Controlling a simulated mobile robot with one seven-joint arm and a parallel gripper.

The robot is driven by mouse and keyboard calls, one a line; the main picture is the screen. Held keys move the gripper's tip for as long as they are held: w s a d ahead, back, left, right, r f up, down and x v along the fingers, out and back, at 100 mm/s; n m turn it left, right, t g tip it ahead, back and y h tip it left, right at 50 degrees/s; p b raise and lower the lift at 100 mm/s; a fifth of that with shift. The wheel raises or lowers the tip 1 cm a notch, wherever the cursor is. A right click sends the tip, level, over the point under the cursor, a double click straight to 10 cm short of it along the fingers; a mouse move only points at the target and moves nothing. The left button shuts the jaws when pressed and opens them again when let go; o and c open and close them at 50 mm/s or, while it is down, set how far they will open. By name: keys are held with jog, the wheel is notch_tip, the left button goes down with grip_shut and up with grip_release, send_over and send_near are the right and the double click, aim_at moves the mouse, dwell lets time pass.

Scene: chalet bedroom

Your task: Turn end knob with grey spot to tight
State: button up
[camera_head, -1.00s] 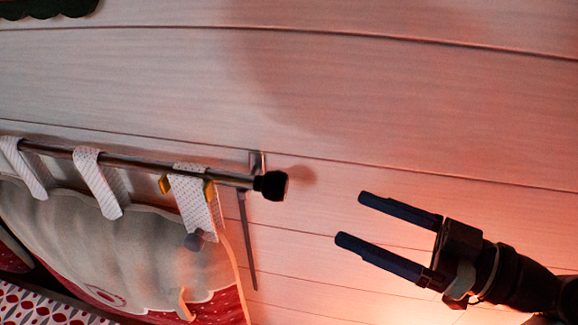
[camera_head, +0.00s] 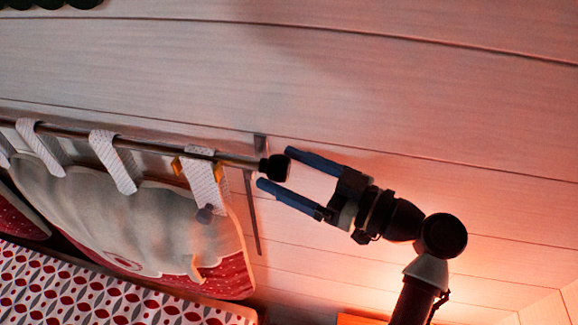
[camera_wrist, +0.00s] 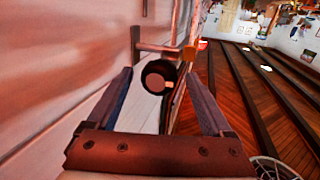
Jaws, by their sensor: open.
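The black end knob (camera_head: 274,168) sits on the right end of a thin metal curtain rod (camera_head: 237,159). In the wrist view the knob (camera_wrist: 147,69) faces me end-on, with a paler round face and a small light spot on it (camera_wrist: 168,85). My gripper (camera_head: 273,167) is open, its two dark blue fingers pointing left. Their tips are level with the knob, one on each side. In the wrist view the knob shows between the fingers of my gripper (camera_wrist: 158,73), with gaps on both sides. I see no finger touching it.
A bracket (camera_head: 260,144) holds the rod to the plank wall (camera_head: 400,90) just behind the knob. A cloth hanging (camera_head: 120,215) hangs from the rod by several dotted loops. A patterned red and white surface (camera_head: 80,290) is below. The wall right of the knob is bare.

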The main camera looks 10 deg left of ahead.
grip_shut()
jog(key=shift+f+m+b, duration=0.1)
jog(key=shift+m+b, duration=0.2)
jog(key=shift+b, duration=0.4)
jog(key=shift+m+h+b, duration=0.3)
jog(key=shift+m+b, duration=0.05)
jog(key=shift+m, duration=0.05)
jog(key=shift+r, duration=0.2)
grip_release()
jog(key=shift+d, duration=0.15)
